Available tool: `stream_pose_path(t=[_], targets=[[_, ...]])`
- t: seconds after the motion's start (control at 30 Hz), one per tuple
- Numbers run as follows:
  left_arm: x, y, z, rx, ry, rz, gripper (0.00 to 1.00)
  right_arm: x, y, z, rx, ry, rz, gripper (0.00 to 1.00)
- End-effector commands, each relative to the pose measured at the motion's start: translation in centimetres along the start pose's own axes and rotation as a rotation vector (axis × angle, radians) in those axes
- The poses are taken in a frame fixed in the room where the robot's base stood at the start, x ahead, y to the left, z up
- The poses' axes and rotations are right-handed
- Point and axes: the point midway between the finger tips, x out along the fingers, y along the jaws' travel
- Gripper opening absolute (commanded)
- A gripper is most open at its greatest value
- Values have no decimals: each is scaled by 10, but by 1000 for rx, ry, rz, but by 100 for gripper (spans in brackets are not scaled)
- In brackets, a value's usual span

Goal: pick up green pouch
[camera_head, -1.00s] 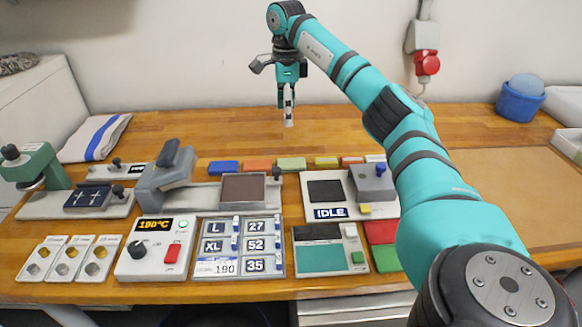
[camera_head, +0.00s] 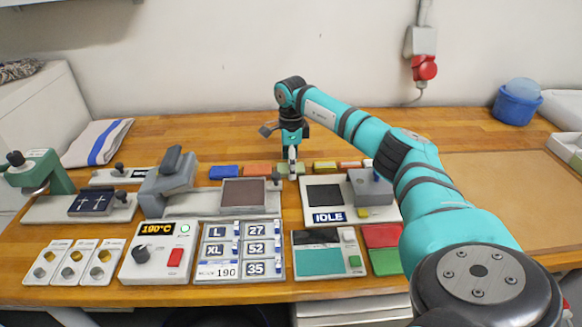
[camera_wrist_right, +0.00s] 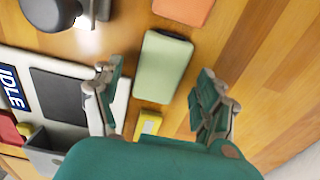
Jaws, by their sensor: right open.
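The green pouch (camera_head: 301,168) is a pale green flat block in the row at the back of the bench, between an orange and a yellow one. My right gripper (camera_head: 292,172) points down at it and hides part of it in the head view. In the right wrist view the green pouch (camera_wrist_right: 163,67) lies between and beyond the two spread fingers of the right gripper (camera_wrist_right: 159,80), with gaps on both sides. The gripper is open and empty. My left gripper is not in view.
An orange pouch (camera_wrist_right: 183,10) and a yellow pouch (camera_wrist_right: 147,124) lie close on either side. A blue pouch (camera_head: 223,172) is farther left. The IDLE device (camera_head: 327,197) and a grey press (camera_head: 165,188) stand in front. Bare wood lies behind the row.

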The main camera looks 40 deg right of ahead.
Motion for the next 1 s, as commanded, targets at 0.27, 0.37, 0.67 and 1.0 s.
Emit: stream_pose_path(t=[0.27, 0.37, 0.67, 1.0], targets=[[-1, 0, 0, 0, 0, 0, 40, 7, 0, 0, -1, -1, -1, 75], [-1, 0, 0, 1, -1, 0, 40, 7, 0, 0, -1, 0, -1, 67], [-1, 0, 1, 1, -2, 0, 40, 7, 0, 0, -1, 0, 0, 28], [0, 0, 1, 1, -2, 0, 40, 5, 0, 0, -1, -1, -1, 15]])
